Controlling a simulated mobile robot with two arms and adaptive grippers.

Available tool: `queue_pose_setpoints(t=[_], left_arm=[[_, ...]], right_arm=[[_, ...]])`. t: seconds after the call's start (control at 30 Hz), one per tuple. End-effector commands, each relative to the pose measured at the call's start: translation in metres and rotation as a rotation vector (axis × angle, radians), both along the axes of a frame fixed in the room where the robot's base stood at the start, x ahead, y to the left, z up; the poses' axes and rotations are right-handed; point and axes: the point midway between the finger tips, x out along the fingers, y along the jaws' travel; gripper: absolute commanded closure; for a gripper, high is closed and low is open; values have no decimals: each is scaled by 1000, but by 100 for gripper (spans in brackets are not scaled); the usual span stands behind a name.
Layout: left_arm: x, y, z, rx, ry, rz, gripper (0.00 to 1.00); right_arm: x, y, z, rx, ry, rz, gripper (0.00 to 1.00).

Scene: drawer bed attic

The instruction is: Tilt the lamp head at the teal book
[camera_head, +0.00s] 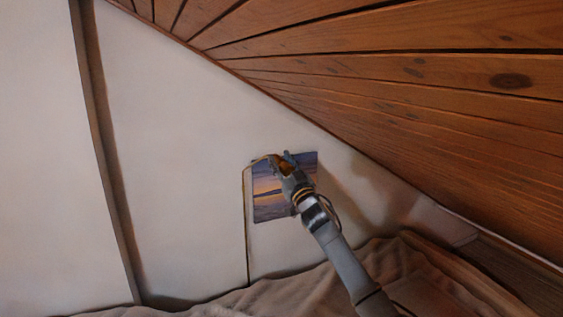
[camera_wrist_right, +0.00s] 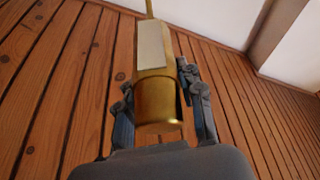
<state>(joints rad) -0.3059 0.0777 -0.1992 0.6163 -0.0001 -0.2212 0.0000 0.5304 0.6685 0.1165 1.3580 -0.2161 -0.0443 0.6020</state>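The lamp's thin brass stem (camera_head: 246,225) rises in front of the white wall and bends over at the top toward my right gripper (camera_head: 280,163). In the right wrist view the brass lamp head (camera_wrist_right: 159,105) lies between the two fingers of my right gripper (camera_wrist_right: 158,90). The fingers close in on both sides of it and appear to grip it. Its wide rounded end points toward the gripper's palm, and a pale flat strip shows on its upper part. In the head view the gripper largely covers the lamp head. The teal book and my left gripper are not in view.
A sunset picture (camera_head: 270,205) hangs on the wall behind my right gripper. The sloped wooden ceiling (camera_head: 400,75) comes down close on the right. A brown blanket (camera_head: 310,295) lies below. A dark beam (camera_head: 105,150) runs down the wall at left.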

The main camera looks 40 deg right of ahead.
Motion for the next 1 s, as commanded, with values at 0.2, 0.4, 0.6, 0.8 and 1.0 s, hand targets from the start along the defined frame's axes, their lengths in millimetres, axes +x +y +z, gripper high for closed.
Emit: queue_pose_setpoints(t=[0.2,0.4,0.6,0.8,1.0], left_arm=[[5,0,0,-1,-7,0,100],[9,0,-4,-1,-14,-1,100],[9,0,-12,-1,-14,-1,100],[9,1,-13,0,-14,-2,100],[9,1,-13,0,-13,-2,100]], right_arm=[[0,0,0,0,0,0,96],[0,0,-1,81,-29,1,96],[-1,-4,-1,314,-104,2,96],[-2,-6,0,396,-127,0,96],[-2,-7,0,394,-126,0,96]])
